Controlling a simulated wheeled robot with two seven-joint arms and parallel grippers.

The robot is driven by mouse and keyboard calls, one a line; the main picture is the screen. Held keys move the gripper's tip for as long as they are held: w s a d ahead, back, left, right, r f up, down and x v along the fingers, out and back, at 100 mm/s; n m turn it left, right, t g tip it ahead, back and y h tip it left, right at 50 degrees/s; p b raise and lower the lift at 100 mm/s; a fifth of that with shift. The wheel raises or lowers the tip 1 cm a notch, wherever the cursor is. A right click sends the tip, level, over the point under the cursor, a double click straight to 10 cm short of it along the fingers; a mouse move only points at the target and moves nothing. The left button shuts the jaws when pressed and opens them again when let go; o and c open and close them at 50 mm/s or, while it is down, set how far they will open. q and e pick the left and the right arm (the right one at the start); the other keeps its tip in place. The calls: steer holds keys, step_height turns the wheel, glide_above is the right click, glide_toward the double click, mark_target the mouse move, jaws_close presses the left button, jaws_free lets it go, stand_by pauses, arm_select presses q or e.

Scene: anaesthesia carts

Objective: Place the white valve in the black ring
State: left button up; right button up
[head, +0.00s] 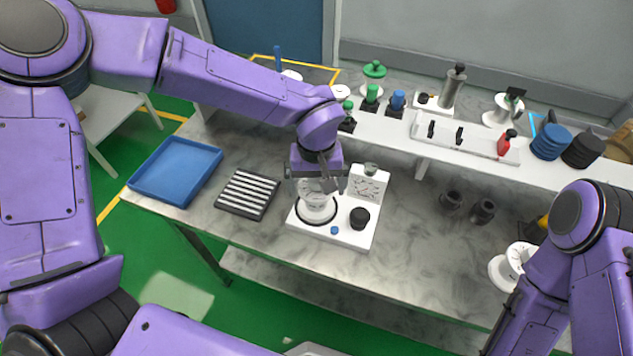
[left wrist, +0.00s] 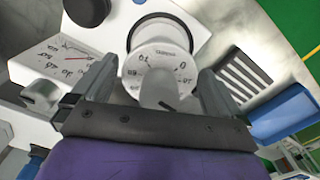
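The white valve (head: 316,205) is a white round body with a numbered dial and a knob; its dial faces my camera in the left wrist view (left wrist: 170,62). It stands at the black ring (head: 301,218) on the white panel, and the ring shows around its base. The ring also shows in the left wrist view (left wrist: 132,37). I cannot tell whether the base is fully seated. My left gripper (head: 318,184) is above the valve, fingers spread on either side of the dial with narrow gaps. My right gripper is hidden below the right arm.
The white panel (head: 358,237) also carries a black knob (head: 359,217) and an upright gauge (head: 368,184). A slotted black rack (head: 247,194) and blue tray (head: 176,170) lie left. Dark fittings (head: 483,210) and another white valve (head: 510,266) stand right. A shelf (head: 400,126) runs behind.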

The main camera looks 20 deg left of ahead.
arm_select(q)
step_height(320, 180, up, 12)
steer(key=shift+r, duration=0.25)
stand_by(2.1)
